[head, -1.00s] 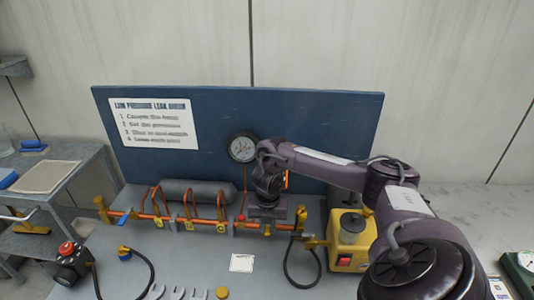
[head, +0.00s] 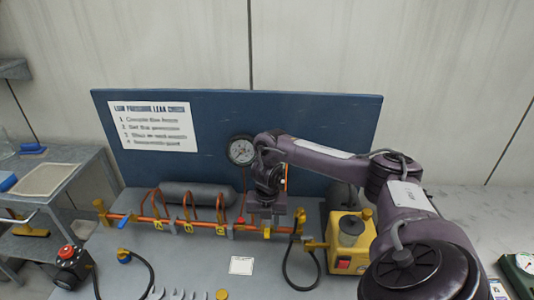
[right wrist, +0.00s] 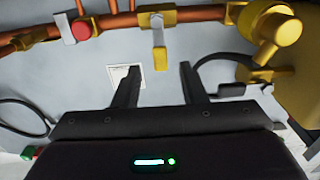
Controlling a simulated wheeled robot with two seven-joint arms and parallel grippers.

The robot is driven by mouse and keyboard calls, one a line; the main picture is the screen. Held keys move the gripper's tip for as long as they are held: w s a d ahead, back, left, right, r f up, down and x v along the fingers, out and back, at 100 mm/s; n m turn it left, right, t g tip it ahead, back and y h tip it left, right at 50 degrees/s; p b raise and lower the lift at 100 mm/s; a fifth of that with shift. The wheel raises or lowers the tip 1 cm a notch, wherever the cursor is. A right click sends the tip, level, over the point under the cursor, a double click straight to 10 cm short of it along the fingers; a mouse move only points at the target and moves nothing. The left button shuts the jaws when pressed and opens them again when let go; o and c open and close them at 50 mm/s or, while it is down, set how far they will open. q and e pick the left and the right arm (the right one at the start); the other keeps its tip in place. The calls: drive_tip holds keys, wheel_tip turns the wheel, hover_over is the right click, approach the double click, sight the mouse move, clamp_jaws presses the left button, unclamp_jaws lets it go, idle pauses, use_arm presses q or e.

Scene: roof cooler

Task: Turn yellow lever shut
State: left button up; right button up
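The yellow lever (right wrist: 159,60) sticks out from a yellow valve body (right wrist: 158,16) on the orange pipe, at right angles to the pipe. In the right wrist view it stands just beyond and between my right gripper's fingertips (right wrist: 158,72), apart from both. Those fingers are open and empty. In the head view my right gripper (head: 266,212) hangs over the right part of the pipe (head: 205,222), and a bit of yellow (head: 267,232) shows below it. My left gripper is not in view.
A red knob (right wrist: 81,29) sits left of the lever on the pipe. A yellow pump (head: 350,240) with a black hose (head: 287,268) stands right. A gauge (head: 241,150) and blue panel (head: 220,120) rise behind. A white card (head: 241,265) lies in front.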

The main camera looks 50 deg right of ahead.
sight(267, 233)
wheel_tip(267, 233, up, 5)
drive_tip(key=shift+f+p, duration=0.1)
drive_tip(key=shift+p, duration=0.8)
